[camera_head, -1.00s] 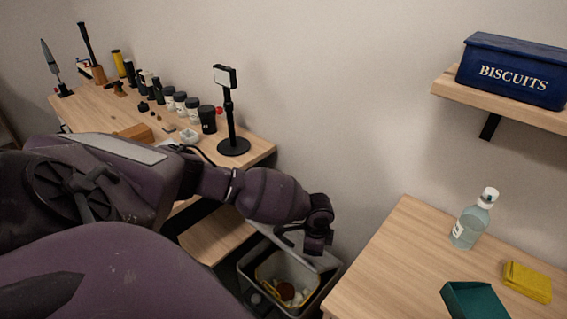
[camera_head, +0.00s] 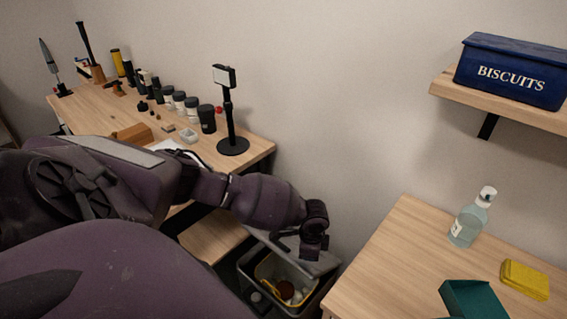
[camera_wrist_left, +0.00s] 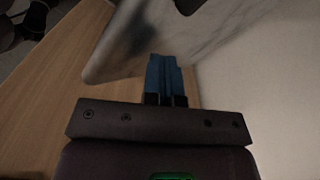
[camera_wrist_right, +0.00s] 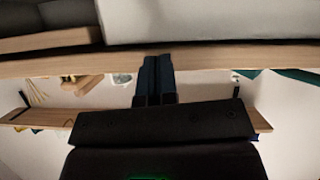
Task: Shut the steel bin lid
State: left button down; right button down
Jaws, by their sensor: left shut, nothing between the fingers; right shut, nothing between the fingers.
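The steel bin (camera_head: 322,292) stands on the floor between the two tables in the head view, with several items inside. Its grey lid (camera_head: 268,240) is open, tilted over the back of the opening, and partly hidden by my left arm. In the left wrist view the scuffed lid (camera_wrist_left: 215,32) fills the upper middle. My left gripper (camera_wrist_left: 162,60) is shut and empty, its blue fingertips overlapping the lid; I cannot tell whether they touch it. My right gripper (camera_wrist_right: 154,62) is shut and empty in the right wrist view, outside the head view.
A wooden table (camera_head: 385,265) at right holds a bottle (camera_head: 468,222), a yellow sponge-like block (camera_head: 525,279) and a green tray (camera_head: 474,301). A long desk (camera_head: 98,103) with jars and a lamp (camera_head: 230,112) stands left. A shelf above right holds a biscuit tin (camera_head: 512,72).

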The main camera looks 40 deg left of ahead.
aim_at(303, 263)
pick_arm(q)
jog(key=shift+s+f, duration=1.05)
jog(key=shift+s, duration=0.2)
jog(key=shift+s+f, duration=0.1)
jog(key=shift+s+d+f, duration=0.1)
jog(key=shift+s+f, duration=0.6)
jog(key=shift+f, duration=0.25)
jog(key=shift+s+d+f, duration=0.1)
jog(key=shift+s+f, duration=0.55)
jog(key=shift+f, duration=0.35)
jog(key=shift+s+f+b, duration=0.3)
jog(key=shift+f, duration=0.4)
jog(key=shift+s+f+b, duration=0.25)
jog(key=shift+s+f, duration=0.1)
jog(key=shift+f, duration=0.35)
jog(key=shift+s+f+b, duration=0.3)
jog(key=shift+f, duration=0.4)
jog(key=shift+f, duration=0.15)
